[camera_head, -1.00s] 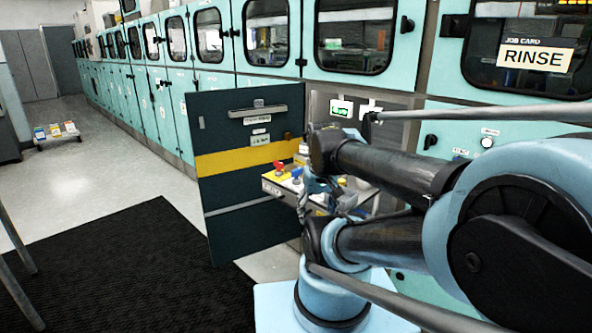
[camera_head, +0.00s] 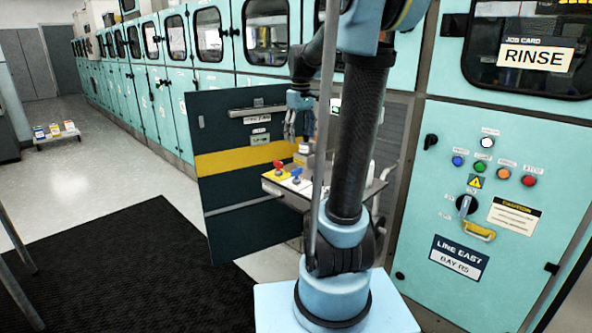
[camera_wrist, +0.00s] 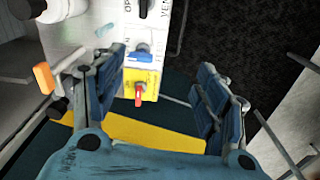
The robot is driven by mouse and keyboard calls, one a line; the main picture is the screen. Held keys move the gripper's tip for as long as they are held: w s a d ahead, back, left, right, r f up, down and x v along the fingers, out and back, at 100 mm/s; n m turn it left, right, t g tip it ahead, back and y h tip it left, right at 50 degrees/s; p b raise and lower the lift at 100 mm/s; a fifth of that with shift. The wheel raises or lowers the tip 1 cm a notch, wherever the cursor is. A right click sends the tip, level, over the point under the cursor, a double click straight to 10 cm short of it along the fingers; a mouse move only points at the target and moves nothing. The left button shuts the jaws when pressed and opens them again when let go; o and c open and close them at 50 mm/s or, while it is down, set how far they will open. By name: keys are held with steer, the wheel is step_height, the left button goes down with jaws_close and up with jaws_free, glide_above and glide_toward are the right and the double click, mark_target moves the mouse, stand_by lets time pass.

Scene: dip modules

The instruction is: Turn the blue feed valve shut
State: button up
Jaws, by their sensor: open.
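The blue feed valve (camera_head: 296,173) sits on a bench-like module beside the open dark door, right of a red valve (camera_head: 277,166) on a yellow plate. In the wrist view, the blue valve (camera_wrist: 139,57) has its handle lying across the picture on a white plate. The red valve (camera_wrist: 138,95) is just below it, its handle pointing up and down the picture. My gripper (camera_head: 299,122) hangs above the module, fingers down. In the wrist view my gripper (camera_wrist: 157,92) is open and empty, its fingers wide apart, with the valves seen between them and not touched.
The open dark door (camera_head: 230,200) with a yellow band stands left of the module. A black handle (camera_wrist: 143,8) and an orange-tipped part (camera_wrist: 43,78) are near the valves. A teal cabinet front (camera_head: 410,240) is at right; a black mat (camera_head: 120,260) lies on the floor.

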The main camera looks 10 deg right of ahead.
steer(key=n, duration=0.1)
glide_above(296, 169)
step_height(296, 169, down, 17)
steer(key=shift+w+d+r, duration=0.1)
stand_by(0.7)
steer(key=shift+c, duration=0.3)
steer(key=c, duration=1)
